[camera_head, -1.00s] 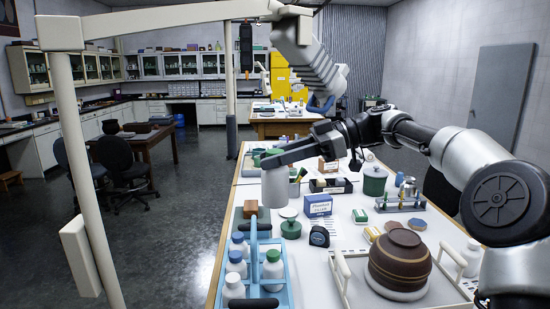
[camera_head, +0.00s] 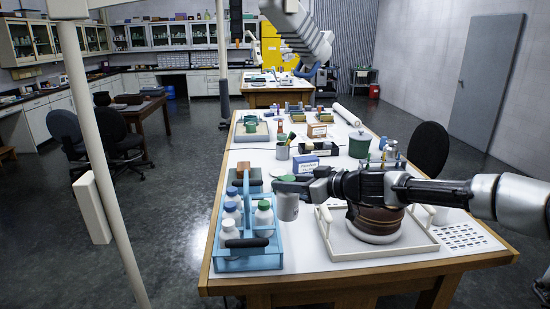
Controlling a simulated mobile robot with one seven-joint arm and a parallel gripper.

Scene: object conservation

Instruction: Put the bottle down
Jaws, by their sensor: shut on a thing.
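My gripper (camera_head: 292,185) reaches in from the right and is shut on a pale grey bottle (camera_head: 288,208) near its top. The bottle looks upright, and something green shows at its top beside the fingers. It is just right of the blue caddy (camera_head: 249,263) and left of the white tray (camera_head: 378,251). The bottle's base is low over the white tabletop (camera_head: 308,262); I cannot tell whether it touches. Several white bottles (camera_head: 264,217) with blue or green caps stand in the caddy.
A brown ribbed pot (camera_head: 378,220) sits in the white tray under my arm. Behind the gripper are a blue-and-white box (camera_head: 305,163), a grey cup with brushes (camera_head: 282,151) and a green pot (camera_head: 359,145). Bare tabletop lies between caddy and tray, towards the front edge.

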